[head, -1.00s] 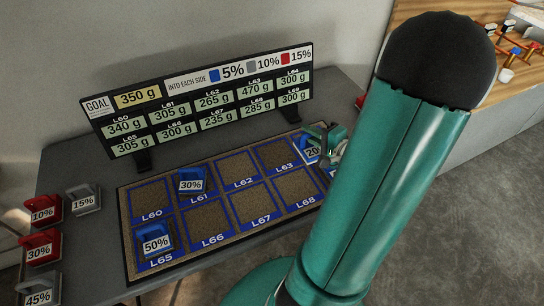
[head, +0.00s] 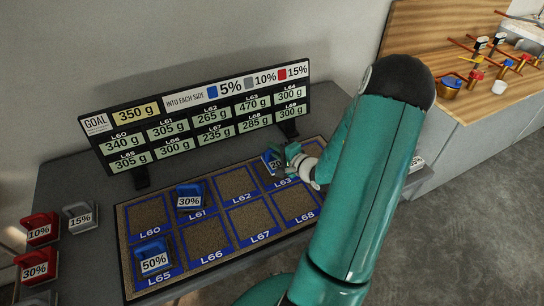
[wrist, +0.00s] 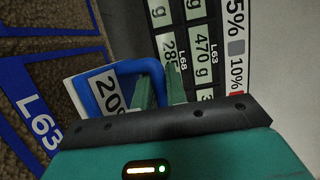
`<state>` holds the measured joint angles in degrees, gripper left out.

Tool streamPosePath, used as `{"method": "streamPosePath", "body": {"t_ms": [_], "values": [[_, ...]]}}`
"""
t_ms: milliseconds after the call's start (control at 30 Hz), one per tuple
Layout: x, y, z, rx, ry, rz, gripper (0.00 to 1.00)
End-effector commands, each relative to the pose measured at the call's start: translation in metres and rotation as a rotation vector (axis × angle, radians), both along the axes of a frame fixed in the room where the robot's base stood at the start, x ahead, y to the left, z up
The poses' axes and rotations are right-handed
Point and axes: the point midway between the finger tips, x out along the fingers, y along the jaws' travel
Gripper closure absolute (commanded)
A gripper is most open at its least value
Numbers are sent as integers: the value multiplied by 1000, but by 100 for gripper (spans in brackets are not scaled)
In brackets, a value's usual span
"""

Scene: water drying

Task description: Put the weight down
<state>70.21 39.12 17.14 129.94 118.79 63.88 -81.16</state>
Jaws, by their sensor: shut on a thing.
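A blue weight (head: 270,164) marked 20 shows at the L63 square (head: 283,183) of the mat, near its back edge. It also shows in the wrist view, with its blue handle (wrist: 106,76) between my fingers and its pale label tilted. My gripper (head: 290,154) is shut on it; the fingers (wrist: 160,90) also show in the wrist view. In the wrist view the L63 label (wrist: 38,122) lies left of the weight. I cannot tell whether the weight touches the mat.
Blue weights marked 30% (head: 189,201) and 50% (head: 153,262) stand on L61 and L65. The L60, L62, L66 and L67 squares are bare. The goal board (head: 200,115) stands close behind the mat. Red weights (head: 39,228) and a grey one (head: 80,217) are at left.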

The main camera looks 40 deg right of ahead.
Motion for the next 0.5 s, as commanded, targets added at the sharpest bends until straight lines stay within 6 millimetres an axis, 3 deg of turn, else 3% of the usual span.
{"method": "streamPosePath", "body": {"t_ms": [333, 500], "values": [[8, 1, -36, 3, 0, -2, 100], [8, 2, -39, -1, -1, -1, 100]]}}
